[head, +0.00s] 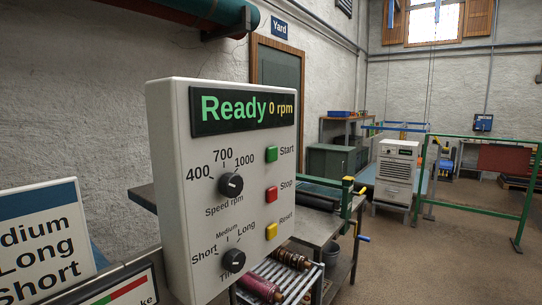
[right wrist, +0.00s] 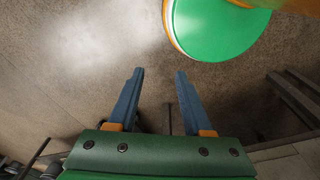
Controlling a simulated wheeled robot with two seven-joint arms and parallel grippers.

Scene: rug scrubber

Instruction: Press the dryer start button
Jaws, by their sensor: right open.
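The dryer's control panel (head: 220,190) is a pale upright box in the head view, left of centre. Its display (head: 242,110) reads "Ready 0 rpm". The green Start button (head: 272,154) is on its right side, above the red Stop button (head: 271,193) and the yellow Reset button (head: 271,231). The speed knob (head: 231,185) and the time knob (head: 233,261) are on its left side. My right gripper (right wrist: 160,75) is open and empty in the right wrist view, above brown floor. The panel does not show in that view. My left gripper is not in view.
A sign board (head: 45,245) stands left of the panel. A workbench (head: 325,229) is behind it, with rollers (head: 258,288) below. A green rail frame (head: 480,180) stands at right. Open floor (head: 440,260) lies at front right.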

